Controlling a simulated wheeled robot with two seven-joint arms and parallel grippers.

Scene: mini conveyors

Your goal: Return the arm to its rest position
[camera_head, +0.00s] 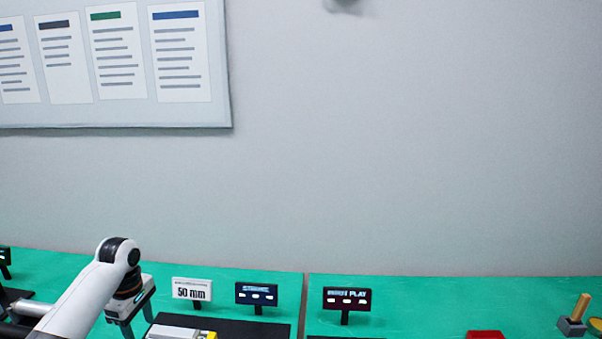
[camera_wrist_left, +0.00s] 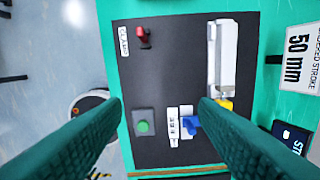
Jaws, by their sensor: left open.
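My left arm (camera_head: 80,298) comes in from the lower left in the head view. Its left gripper (camera_head: 137,325) points down over the green table, beside a black station board. In the left wrist view the left gripper (camera_wrist_left: 160,104) has its two dark green fingers wide apart, with nothing held between them. Below them is the black board (camera_wrist_left: 170,80) with a green button (camera_wrist_left: 143,127), a blue switch (camera_wrist_left: 191,124), a red clamp lever (camera_wrist_left: 142,36) and a silver cylinder with a yellow end (camera_wrist_left: 224,60). My right gripper is not in view.
A "50 mm" sign (camera_head: 192,289) and a dark blue sign (camera_head: 257,294) stand behind the board. A dark "PLAY" sign (camera_head: 347,299) is further right. A red object (camera_head: 486,335) and a grey block with a wooden handle (camera_head: 574,325) are at the right. The wall behind is bare below the notice board (camera_head: 222,60).

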